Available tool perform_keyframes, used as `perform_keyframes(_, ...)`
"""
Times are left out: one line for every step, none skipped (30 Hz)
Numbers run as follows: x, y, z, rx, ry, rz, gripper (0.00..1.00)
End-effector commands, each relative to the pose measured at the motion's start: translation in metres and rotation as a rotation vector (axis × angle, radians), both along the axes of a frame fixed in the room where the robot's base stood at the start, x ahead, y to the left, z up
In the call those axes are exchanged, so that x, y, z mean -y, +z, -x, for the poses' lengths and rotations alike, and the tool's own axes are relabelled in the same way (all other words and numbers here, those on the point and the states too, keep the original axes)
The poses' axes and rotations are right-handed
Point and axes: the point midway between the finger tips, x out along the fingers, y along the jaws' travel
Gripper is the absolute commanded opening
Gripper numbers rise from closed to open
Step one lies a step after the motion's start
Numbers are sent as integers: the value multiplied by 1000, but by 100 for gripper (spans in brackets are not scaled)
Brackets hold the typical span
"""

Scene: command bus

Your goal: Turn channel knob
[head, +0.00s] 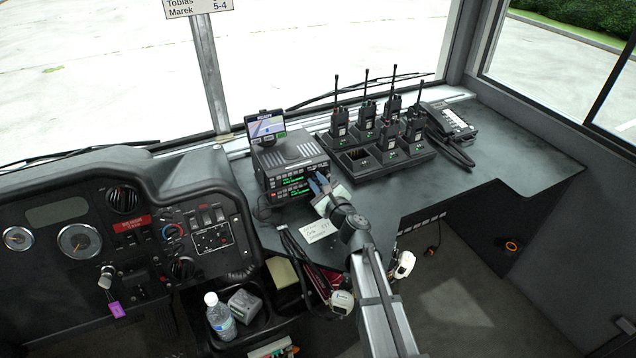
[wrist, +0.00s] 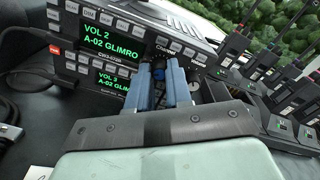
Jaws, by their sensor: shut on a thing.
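Two stacked radio units (head: 290,172) stand on the desk with green displays facing me. In the wrist view, the upper display (wrist: 112,40) reads "VOL 2, A-02 GLIMRO"; the lower display (wrist: 112,84) reads "VOL 3" and is partly covered by a finger. My gripper (head: 319,184) is at the right end of the radio fronts. In the wrist view, its blue-grey fingers (wrist: 158,78) are shut on a small dark knob (wrist: 158,70) just below the "Channel" lettering. The knob is largely hidden between the fingers, and its pointer cannot be made out.
Handheld radios stand in a charger tray (head: 362,171) right of the radio units. A small navigation screen (head: 266,127) sits on top of them. A desk phone (head: 452,122) is at the far right. A paper note (head: 319,231) lies at the desk's front edge, below my gripper.

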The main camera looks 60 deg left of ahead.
Motion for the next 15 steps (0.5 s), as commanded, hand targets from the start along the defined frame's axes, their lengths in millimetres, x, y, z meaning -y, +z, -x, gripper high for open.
perform_keyframes(0,0,0,12,0,1,0)
perform_keyframes(0,0,0,18,0,0,0)
perform_keyframes(0,0,0,23,-1,1,0)
perform_keyframes(0,0,0,24,-1,1,0)
perform_keyframes(0,0,0,25,-1,1,0)
perform_keyframes(0,0,0,24,-1,1,0)
perform_keyframes(0,0,0,24,-1,1,0)
perform_keyframes(0,0,0,24,-1,1,0)
perform_keyframes(0,0,0,23,-1,1,0)
perform_keyframes(0,0,0,23,-1,1,0)
perform_keyframes(0,0,0,23,-1,1,0)
perform_keyframes(0,0,0,23,-1,1,22)
perform_keyframes(0,0,0,23,-1,1,25)
perform_keyframes(0,0,0,22,-1,1,28)
perform_keyframes(0,0,0,22,-1,1,30)
